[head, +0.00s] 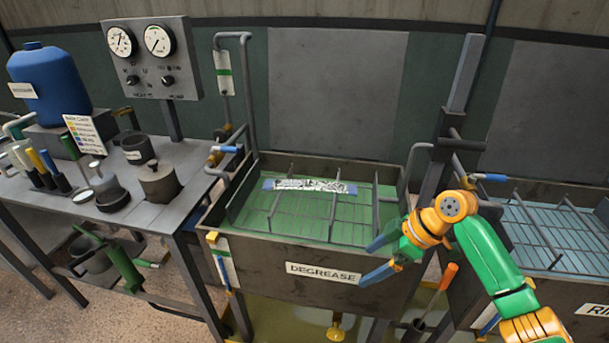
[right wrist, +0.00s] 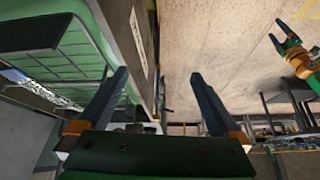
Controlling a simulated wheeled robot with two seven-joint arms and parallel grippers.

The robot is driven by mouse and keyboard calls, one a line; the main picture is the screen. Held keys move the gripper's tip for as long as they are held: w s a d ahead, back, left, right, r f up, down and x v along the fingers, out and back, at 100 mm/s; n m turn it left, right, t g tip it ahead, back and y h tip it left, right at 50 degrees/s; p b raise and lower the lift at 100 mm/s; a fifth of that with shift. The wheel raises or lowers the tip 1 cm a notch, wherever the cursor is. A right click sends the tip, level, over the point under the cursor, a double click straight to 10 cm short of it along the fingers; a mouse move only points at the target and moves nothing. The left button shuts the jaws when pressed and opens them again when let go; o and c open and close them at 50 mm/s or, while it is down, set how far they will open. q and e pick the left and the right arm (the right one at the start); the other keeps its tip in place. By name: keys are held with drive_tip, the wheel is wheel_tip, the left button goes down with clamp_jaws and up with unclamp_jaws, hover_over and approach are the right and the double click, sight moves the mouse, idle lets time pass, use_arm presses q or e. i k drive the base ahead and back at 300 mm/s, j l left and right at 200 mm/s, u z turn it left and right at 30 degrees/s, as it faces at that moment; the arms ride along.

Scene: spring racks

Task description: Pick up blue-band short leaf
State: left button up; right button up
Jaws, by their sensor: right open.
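The blue-band short leaf (head: 310,186) is a bright silvery strip with blue ends. It lies across the rack bars in the degrease tank in the head view; part of a silvery strip also shows at the left edge of the right wrist view (right wrist: 40,91). My right gripper (head: 376,257) is open and empty at the tank's front right corner, to the right of and nearer than the leaf, apart from it. Its two blue fingers are spread wide in the right wrist view (right wrist: 158,75). My left gripper (right wrist: 286,32) shows small at the upper right there; its jaw opening is unclear.
The degrease tank (head: 262,262) has raised walls and upright rack bars beside the leaf. A rinse tank (head: 560,290) stands at the right. A dark post (head: 440,165) rises between the tanks. A bench (head: 190,160) with pots and coloured-handled tools stands at the left.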

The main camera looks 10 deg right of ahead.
sight(350, 189)
drive_tip(key=i, duration=1.15)
